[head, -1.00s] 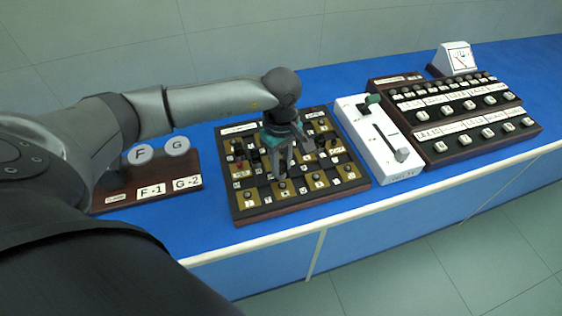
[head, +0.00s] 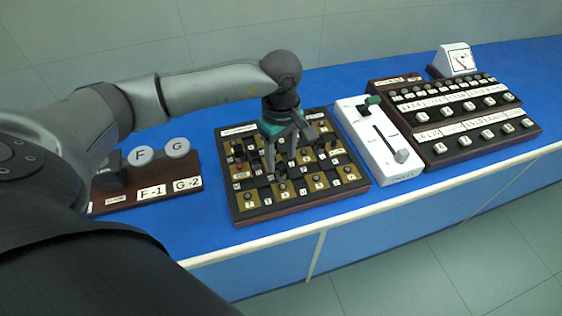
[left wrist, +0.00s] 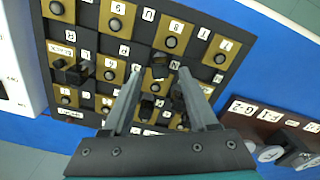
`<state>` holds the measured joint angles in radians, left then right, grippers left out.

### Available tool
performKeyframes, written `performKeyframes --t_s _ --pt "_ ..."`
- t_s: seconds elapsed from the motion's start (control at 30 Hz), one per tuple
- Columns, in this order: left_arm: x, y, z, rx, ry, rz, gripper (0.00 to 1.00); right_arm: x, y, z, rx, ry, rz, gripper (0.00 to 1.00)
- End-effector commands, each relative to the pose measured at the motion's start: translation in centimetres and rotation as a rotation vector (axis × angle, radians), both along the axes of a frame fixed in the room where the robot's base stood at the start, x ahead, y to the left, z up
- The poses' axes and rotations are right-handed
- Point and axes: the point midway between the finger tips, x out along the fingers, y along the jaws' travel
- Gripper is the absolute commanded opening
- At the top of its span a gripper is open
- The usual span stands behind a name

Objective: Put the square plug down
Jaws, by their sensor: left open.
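The plugboard (head: 309,199) is a dark wooden panel with brass squares, black studs and white letter labels. My left gripper (head: 284,158) is above its middle, fingers apart and pointing down. In the left wrist view the open fingers (left wrist: 159,73) straddle a small dark block (left wrist: 160,69), which looks like the square plug standing on the board, with clear space on both sides. In the head view the fingers partly hide that spot. Other dark pieces (left wrist: 75,72) stand on the board. My right gripper is not in view.
A white box with a slider (head: 380,142) stands close to the board's right. Beyond it is a stepped panel of buttons (head: 462,140) and a white meter (head: 456,58). A wooden base with F and G discs (head: 158,188) is at left. The blue bench front edge is clear.

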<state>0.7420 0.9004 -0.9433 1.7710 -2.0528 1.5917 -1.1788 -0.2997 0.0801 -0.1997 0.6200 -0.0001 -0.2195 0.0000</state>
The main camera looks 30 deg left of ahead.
Motion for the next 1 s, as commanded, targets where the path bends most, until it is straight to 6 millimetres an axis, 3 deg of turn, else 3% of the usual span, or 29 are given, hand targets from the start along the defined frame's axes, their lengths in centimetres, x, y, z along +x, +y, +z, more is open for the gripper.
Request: performKeyframes --t_s 0.2,0.4,1.0 --pt "0.1 0.0 5.0 0.001 -0.006 -0.001 0.59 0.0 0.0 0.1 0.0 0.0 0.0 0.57" --pt "0.0 0.0 7.8 0.0 -0.002 0.0 0.59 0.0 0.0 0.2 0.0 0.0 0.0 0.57" --pt "0.0 0.0 8.6 0.0 0.001 0.0 0.59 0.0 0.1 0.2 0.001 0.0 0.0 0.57"
